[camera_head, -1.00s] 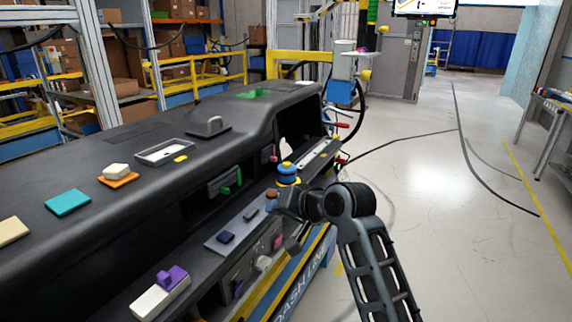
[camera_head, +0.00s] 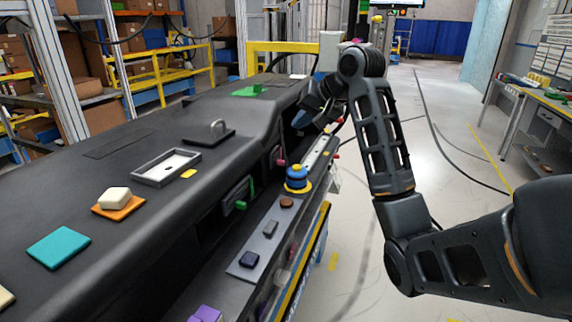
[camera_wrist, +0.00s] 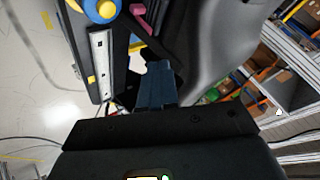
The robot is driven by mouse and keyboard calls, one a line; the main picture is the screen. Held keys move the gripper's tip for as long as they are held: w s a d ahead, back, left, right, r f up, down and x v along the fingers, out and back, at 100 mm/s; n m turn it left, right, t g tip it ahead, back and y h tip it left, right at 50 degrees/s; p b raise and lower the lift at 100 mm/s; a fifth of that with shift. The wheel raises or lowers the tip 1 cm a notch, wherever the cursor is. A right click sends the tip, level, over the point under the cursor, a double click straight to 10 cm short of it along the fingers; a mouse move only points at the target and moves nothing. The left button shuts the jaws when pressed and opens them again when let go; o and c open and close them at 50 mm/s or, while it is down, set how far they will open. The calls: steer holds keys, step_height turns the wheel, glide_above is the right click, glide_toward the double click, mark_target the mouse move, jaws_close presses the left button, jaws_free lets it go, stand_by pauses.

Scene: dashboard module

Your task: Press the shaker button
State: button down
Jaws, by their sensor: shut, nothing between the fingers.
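The black dashboard module (camera_head: 150,155) runs along the left and middle of the head view. On its lower ledge are a blue-and-yellow round knob (camera_head: 297,180), a brown round button (camera_head: 286,202) and small dark switches (camera_head: 270,229). I cannot tell which part is the shaker button. My gripper (camera_head: 301,120) is at the far end of the dashboard, beyond the knob, its tips partly hidden. In the wrist view its blue fingers (camera_wrist: 158,78) are shut and empty, pointing at a dark recess. The knob (camera_wrist: 102,9) and a pink lever (camera_wrist: 138,9) show at the top there.
A teal pad (camera_head: 58,247), a white block on an orange pad (camera_head: 116,198) and a grey tray (camera_head: 166,167) sit on top. Open floor (camera_head: 440,150) lies to the right.

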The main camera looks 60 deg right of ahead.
stand_by(0.3)
steer(key=b, duration=0.5)
glide_above(300, 167)
step_height(300, 167, down, 7)
steer(key=shift+r, duration=0.1)
steer(key=shift+f, duration=1)
steer(key=shift+a+f, duration=0.1)
steer(key=shift+f, duration=0.1)
stand_by(0.9)
steer(key=shift+f, duration=0.2)
steer(key=shift+f, duration=0.4)
stand_by(0.7)
steer(key=shift+r, duration=0.1)
steer(key=shift+r+p, duration=0.75)
steer(key=shift+p, duration=0.4)
